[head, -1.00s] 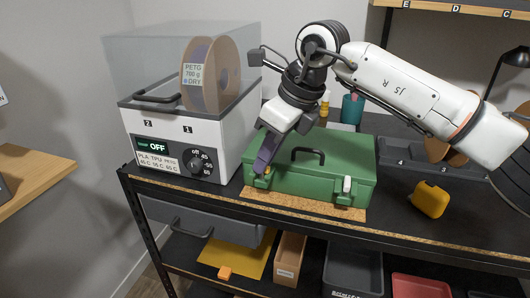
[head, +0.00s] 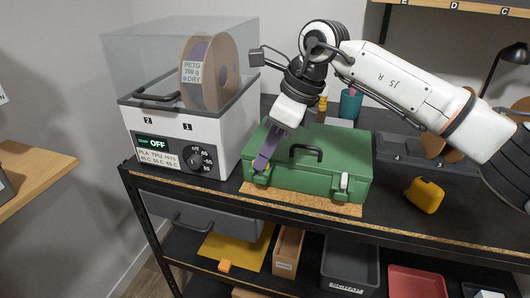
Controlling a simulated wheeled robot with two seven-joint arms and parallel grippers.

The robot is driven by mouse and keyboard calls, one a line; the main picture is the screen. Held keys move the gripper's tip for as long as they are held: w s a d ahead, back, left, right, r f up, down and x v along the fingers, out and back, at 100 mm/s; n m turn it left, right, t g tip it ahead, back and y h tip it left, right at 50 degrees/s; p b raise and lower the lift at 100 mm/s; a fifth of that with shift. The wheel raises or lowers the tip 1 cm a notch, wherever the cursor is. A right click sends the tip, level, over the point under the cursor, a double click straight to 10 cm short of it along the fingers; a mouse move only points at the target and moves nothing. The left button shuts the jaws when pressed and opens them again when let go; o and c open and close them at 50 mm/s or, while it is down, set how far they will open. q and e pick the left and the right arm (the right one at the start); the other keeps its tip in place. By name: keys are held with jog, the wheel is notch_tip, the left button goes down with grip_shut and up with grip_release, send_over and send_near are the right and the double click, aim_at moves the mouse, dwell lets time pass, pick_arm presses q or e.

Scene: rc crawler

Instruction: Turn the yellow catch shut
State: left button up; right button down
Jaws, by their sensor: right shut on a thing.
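A green toolbox (head: 315,176) with a black top handle stands shut on a cork mat (head: 330,206) on the dark bench. The yellow catch (head: 264,171) is at the left of the toolbox front, mostly hidden behind the fingers of my right gripper (head: 260,165). My right gripper points down at the catch and is shut on it. How far the catch is turned cannot be told. A white catch (head: 343,183) sits at the right of the toolbox front. My left gripper is out of view.
A filament dryer (head: 185,130) with a clear lid and a spool stands close to the left of the toolbox. A yellow case (head: 425,195) lies to the right. A teal cup (head: 350,104) stands behind. Bins sit on the lower shelf.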

jog(key=c, duration=1.8)
grip_release()
jog(key=shift+r, duration=0.1)
jog(key=shift+c, duration=0.2)
